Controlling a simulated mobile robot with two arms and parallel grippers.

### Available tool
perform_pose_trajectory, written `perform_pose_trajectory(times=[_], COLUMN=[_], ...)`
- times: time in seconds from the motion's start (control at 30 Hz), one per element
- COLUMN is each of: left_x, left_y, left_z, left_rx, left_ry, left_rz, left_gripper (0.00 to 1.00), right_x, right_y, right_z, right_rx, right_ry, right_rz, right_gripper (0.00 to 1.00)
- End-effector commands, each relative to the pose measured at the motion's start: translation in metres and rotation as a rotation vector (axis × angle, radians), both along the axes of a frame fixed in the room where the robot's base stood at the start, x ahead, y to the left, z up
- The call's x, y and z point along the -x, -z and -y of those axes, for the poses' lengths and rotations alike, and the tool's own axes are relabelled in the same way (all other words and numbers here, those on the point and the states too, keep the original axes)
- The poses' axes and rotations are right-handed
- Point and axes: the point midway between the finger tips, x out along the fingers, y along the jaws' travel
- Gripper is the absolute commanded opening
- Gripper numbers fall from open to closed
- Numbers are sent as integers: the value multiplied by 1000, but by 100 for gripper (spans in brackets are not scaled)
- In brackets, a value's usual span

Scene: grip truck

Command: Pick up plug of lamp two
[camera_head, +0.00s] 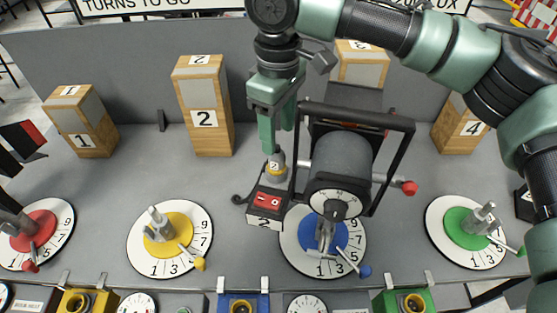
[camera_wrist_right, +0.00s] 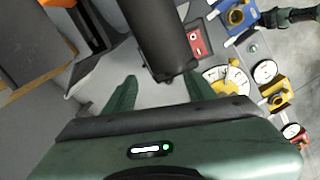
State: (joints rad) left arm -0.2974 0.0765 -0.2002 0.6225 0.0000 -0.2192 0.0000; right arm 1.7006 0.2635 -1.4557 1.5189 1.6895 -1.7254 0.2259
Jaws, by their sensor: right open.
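Lamp two (camera_head: 343,160), a dark grey lamp in a black frame, is right of the gripper. A green arm part, apparently my left gripper (camera_wrist_right: 272,18), shows small in the wrist view.
Wooden blocks numbered 1 (camera_head: 90,135), 2 (camera_head: 206,130) and 4 (camera_head: 462,128) stand along the back. Yellow (camera_head: 140,235) and green (camera_head: 447,245) dials lie in front. The lamp's black frame is close beside my right fingers.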

Motion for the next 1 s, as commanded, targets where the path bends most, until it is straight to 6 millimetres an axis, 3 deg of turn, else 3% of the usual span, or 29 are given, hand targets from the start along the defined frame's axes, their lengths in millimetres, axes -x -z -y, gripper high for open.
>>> perform_pose_trajectory(times=[0.1,0.27,0.4,0.63,0.67,0.8,0.87,1.0], left_x=[14,18,11,-5,-5,-3,-2,1], left_y=[-8,-18,-21,-21,-21,-21,-21,-20], left_z=[-4,-6,-6,-4,-4,-4,-4,-3], left_rx=[-6,-8,-8,-5,-5,-4,-5,-5], left_ry=[1,1,1,1,1,2,2,1], left_rz=[-20,-27,-17,7,7,4,2,-2], left_gripper=[36,36,36,36,36,36,36,36], right_x=[0,0,0,0,0,0,0,0], right_y=[12,37,51,54,54,54,54,54], right_z=[-2,-4,-5,-5,-5,-5,-5,-4], right_rx=[1,2,-1,-1,-1,-1,-1,0], right_ry=[-1,0,-1,-1,-1,-1,-1,0], right_rz=[-3,-2,-2,0,0,1,0,0], right_gripper=[55,55,55,55,52,14,0,0])
